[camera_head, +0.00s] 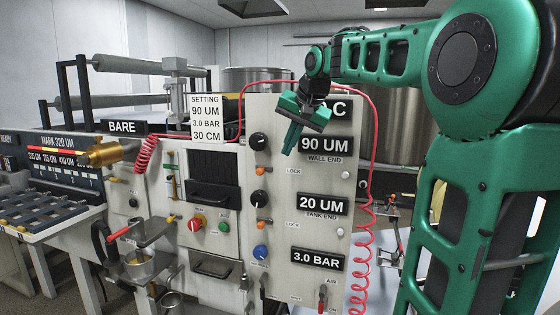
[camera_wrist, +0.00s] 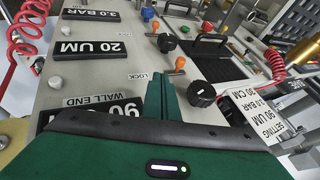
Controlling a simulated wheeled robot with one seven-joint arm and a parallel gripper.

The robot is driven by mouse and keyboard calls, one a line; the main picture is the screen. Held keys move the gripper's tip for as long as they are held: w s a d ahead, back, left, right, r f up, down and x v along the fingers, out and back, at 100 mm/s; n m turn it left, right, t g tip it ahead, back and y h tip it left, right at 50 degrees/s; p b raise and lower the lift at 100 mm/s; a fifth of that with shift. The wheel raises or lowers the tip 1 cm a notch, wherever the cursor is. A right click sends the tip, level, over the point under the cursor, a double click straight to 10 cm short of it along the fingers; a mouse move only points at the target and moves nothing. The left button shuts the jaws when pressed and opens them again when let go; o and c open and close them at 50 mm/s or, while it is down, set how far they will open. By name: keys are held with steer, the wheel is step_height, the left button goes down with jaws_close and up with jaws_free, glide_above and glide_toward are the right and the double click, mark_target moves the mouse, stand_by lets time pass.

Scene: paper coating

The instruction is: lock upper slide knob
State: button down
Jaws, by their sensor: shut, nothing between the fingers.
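The upper LOCK knob is a small orange knob (camera_head: 261,171) on the white panel, left of its LOCK label. It also shows in the wrist view, which is turned upside down, as an orange knob (camera_wrist: 178,66) just past my fingertips. The upper black dial (camera_head: 259,141) sits above it, below the level of the 90 UM wall end plate's top; it shows again in the wrist view (camera_wrist: 201,94). My gripper (camera_head: 289,150) is shut and empty, pointing down in front of the panel near the 90 UM plate. In the wrist view its fingers (camera_wrist: 162,88) appear apart from the orange knob.
A lower black dial (camera_head: 259,198) and lower orange knob (camera_head: 261,224) sit below by the 20 UM plate (camera_head: 322,204). A blue knob (camera_head: 261,251) is lower still. A red coiled hose (camera_head: 361,250) hangs at the panel's right edge. A setting sign (camera_head: 207,118) stands left.

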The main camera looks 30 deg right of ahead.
steer(key=shift+v, duration=1.15)
steer(key=s+a+f+n+g, duration=0.1)
steer(key=s+a+f+g, duration=0.1)
steer(key=s+f, duration=1.3)
steer(key=s+a+f+n+g, duration=0.2)
steer(key=s+f+g, duration=0.3)
steer(key=s+f, duration=1)
steer(key=s+a, duration=0.1)
steer(key=s, duration=0.1)
steer(key=shift+s+a+n+y, duration=0.15)
steer(key=shift+s+n+y, duration=0.1)
steer(key=shift+n+y, duration=0.05)
steer(key=shift+w+f, duration=0.25)
steer(key=shift+w, duration=0.4)
